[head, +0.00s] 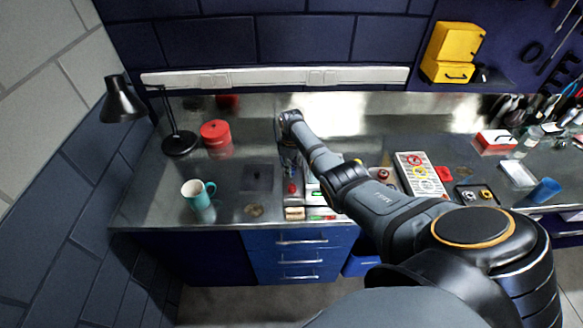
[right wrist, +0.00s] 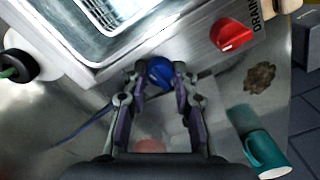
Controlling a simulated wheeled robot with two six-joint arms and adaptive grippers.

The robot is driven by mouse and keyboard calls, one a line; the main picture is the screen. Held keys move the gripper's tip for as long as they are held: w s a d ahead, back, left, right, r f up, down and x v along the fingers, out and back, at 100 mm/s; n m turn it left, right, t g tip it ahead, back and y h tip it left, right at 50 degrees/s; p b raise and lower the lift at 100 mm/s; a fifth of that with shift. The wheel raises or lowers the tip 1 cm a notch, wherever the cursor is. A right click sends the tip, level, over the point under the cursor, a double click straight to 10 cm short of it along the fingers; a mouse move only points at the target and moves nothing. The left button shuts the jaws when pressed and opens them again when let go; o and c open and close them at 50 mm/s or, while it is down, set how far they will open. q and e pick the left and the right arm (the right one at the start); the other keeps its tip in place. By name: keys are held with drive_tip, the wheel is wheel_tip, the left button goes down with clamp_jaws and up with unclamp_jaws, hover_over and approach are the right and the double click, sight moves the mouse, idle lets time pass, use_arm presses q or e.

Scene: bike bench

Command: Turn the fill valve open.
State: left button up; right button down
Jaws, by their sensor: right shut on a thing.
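In the right wrist view a metal-sided unit (right wrist: 185,45) with a wire basket or grille in its top fills the upper part. A blue knob (right wrist: 159,76) sticks out from its side. My right gripper (right wrist: 160,84) has its two fingers on either side of the blue knob and is shut on it. I cannot read a label by the blue knob. A red knob (right wrist: 232,35) on the same unit is beside lettering that reads "DRAIN". In the head view my right arm hides most of the unit, and the blue knob cannot be made out. My left gripper is not in view.
A teal mug (head: 198,194) and a red canister (head: 215,135) stand left of the unit on the metal bench. A black lamp (head: 180,142) stands at the back left. A brown patch (head: 254,210) is near the front edge.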

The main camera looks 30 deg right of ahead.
drive_tip(key=shift+w+r, duration=0.2)
idle(0.3)
drive_tip(key=c, duration=1.4)
unclamp_jaws()
drive_tip(key=o, duration=0.4)
drive_tip(key=shift+s+f, duration=0.1)
drive_tip(key=shift+c, duration=0.2)
wheel_tip(320, 180, up, 12)
